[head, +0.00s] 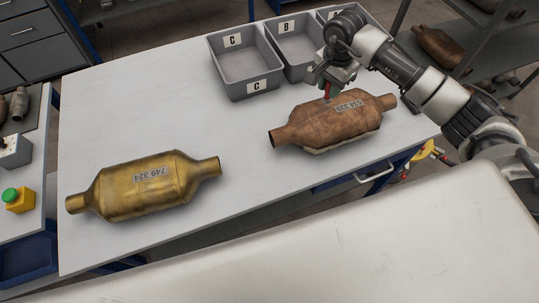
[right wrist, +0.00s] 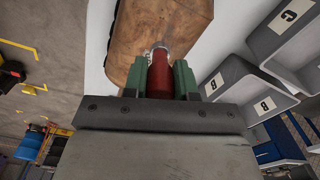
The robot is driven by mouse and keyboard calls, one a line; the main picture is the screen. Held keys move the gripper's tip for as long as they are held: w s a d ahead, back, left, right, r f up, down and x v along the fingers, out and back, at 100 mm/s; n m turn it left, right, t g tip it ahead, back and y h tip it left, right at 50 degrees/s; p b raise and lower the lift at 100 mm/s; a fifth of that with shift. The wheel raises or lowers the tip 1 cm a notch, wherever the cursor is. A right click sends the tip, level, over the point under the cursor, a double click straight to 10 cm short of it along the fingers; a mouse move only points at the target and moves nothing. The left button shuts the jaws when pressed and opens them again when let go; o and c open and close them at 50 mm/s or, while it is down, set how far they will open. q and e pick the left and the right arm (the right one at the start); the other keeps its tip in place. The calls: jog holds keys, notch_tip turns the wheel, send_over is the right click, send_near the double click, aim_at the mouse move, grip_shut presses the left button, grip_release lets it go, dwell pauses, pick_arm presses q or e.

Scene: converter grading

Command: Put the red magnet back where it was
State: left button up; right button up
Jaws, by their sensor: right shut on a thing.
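My right gripper (head: 327,88) is shut on the red magnet (head: 328,97), just over the brown rusty converter. In the right wrist view the red magnet (right wrist: 159,77) sits between the green fingers (right wrist: 160,79), its silver tip at the converter (right wrist: 165,32). I cannot tell whether the tip touches it. The brown converter (head: 345,121), labelled 534 339, lies at the right of the white table. A gold converter (head: 140,190), labelled 749 324, lies at the left front of the table. My left gripper is not in view.
Grey bins marked C (head: 252,88) and B (head: 315,65) stand along the table's back edge. A green button on a yellow box (head: 19,200) stands at the far left. The white table (head: 130,110) is clear at its left back and middle.

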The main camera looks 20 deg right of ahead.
jog(key=s+a+f+n+b, duration=0.2)
jog(key=s+a+f+b, duration=0.1)
jog(key=s+a+b, duration=0.4)
jog(key=s+a+f+n+b, duration=0.25)
jog(key=s+a+b, duration=0.25)
jog(key=s+a, duration=0.3)
jog(key=w+a+f+p, duration=0.1)
jog(key=w+a+f, duration=0.1)
jog(key=w+a+f+p, duration=0.1)
jog(key=w+a+f, duration=0.1)
jog(key=a+f, duration=0.1)
jog(key=w+a+f+p, duration=0.1)
jog(key=w+a+f, duration=0.1)
jog(key=shift+a+f, duration=0.25)
jog(key=shift+f, duration=0.1)
notch_tip(320, 180, down, 3)
jog(key=shift+f+p, duration=0.1)
jog(key=shift+p, duration=0.3)
jog(key=shift+f, duration=0.45)
